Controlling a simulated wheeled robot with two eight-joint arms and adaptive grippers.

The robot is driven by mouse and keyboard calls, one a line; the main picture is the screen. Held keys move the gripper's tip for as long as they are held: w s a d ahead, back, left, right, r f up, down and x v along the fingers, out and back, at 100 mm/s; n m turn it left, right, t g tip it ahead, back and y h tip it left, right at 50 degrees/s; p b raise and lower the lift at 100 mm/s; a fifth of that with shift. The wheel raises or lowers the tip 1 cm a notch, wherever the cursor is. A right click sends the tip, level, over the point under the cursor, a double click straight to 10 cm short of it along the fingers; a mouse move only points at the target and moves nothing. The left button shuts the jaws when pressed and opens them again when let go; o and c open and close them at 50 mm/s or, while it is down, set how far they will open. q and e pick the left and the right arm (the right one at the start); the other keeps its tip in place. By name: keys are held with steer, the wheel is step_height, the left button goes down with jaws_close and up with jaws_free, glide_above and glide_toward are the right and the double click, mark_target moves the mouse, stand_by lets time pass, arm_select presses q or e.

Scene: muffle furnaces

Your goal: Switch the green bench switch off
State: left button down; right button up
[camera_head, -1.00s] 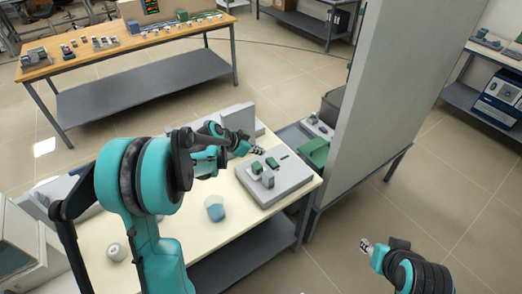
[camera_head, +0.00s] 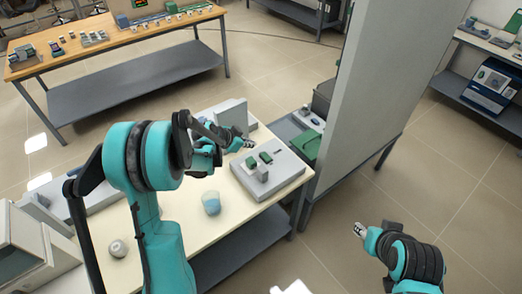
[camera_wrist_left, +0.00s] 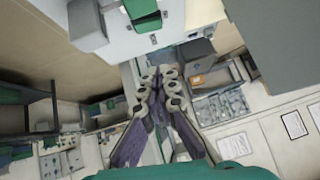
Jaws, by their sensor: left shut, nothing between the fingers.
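A grey switch box (camera_head: 284,181) lies on the pale workbench near its right end. A green switch piece (camera_head: 266,157) and another green part (camera_head: 251,162) sit on its top, with a light grey block beside them. My left gripper (camera_head: 248,143) is shut and empty, just behind the box's far edge and apart from the green pieces. In the left wrist view my shut fingers (camera_wrist_left: 159,80) point toward the box, whose green piece (camera_wrist_left: 143,12) is cut by the top edge. My right gripper (camera_head: 359,230) is over open floor at the right, too small to tell its opening.
A blue-and-white cup (camera_head: 211,203) and a small round grey item (camera_head: 118,248) stand on the bench. A tall grey partition (camera_head: 375,80) rises just right of the bench. A wooden-topped table (camera_head: 110,45) with several small items stands at the back left.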

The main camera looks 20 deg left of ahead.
arm_select(q)
steer(key=b, duration=0.2)
glide_above(265, 153)
steer(key=s, duration=0.2)
step_height(265, 153, down, 7)
steer(key=shift+f, duration=0.2)
steer(key=shift+a+f+b, duration=0.25)
steer(key=shift+f+b, duration=0.3)
steer(key=shift+f, duration=0.7)
steer(key=shift+w+f, duration=0.1)
steer(key=shift+f, duration=0.4)
steer(key=shift+a, duration=0.1)
steer(key=shift+w+a+f+g+h+b, duration=0.1)
steer(key=shift+a+f+g+h+b, duration=0.15)
steer(key=shift+f+b, duration=0.4)
steer(key=shift+d+r, duration=0.15)
steer(key=shift+r, duration=0.15)
steer(key=shift+s+d, duration=0.15)
steer(key=shift+s, duration=0.05)
